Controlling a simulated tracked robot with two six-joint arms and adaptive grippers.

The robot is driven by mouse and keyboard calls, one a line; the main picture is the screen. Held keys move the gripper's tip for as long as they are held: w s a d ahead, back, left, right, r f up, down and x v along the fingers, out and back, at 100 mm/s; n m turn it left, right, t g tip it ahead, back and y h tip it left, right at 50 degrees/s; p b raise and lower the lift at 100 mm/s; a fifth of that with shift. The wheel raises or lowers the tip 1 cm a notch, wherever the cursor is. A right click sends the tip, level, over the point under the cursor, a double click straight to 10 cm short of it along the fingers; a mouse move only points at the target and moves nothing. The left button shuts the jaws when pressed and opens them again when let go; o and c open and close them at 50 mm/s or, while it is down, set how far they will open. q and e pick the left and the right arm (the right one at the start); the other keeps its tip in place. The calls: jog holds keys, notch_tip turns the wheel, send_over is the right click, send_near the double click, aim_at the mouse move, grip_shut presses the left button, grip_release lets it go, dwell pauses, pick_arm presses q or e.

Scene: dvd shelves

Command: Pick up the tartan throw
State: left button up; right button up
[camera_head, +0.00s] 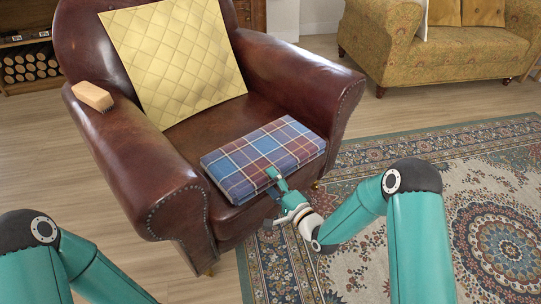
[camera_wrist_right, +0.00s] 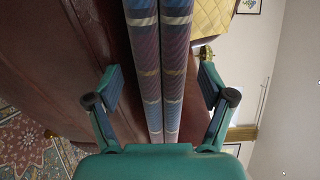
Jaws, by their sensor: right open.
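The folded tartan throw (camera_head: 262,155), blue and dark red with pale lines, lies flat on the seat of the brown leather armchair (camera_head: 225,108). My right gripper (camera_head: 274,178) is at the throw's front edge, reaching in from the front. In the right wrist view, the throw's folded edge (camera_wrist_right: 160,65) shows as two thick layers running between the spread fingers of my right gripper (camera_wrist_right: 158,78). There is a visible gap on each side, so the fingers are not closed on it. My left arm shows at the lower left, but its gripper is out of view.
A yellow quilted cushion (camera_head: 172,55) leans on the chair back. A wooden brush (camera_head: 93,96) lies on the chair's left armrest. A patterned rug (camera_head: 490,215) covers the floor at right. A yellowish sofa (camera_head: 440,55) stands behind.

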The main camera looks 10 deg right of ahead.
grip_shut()
dwell(0.6)
jog(key=shift+r, duration=0.15)
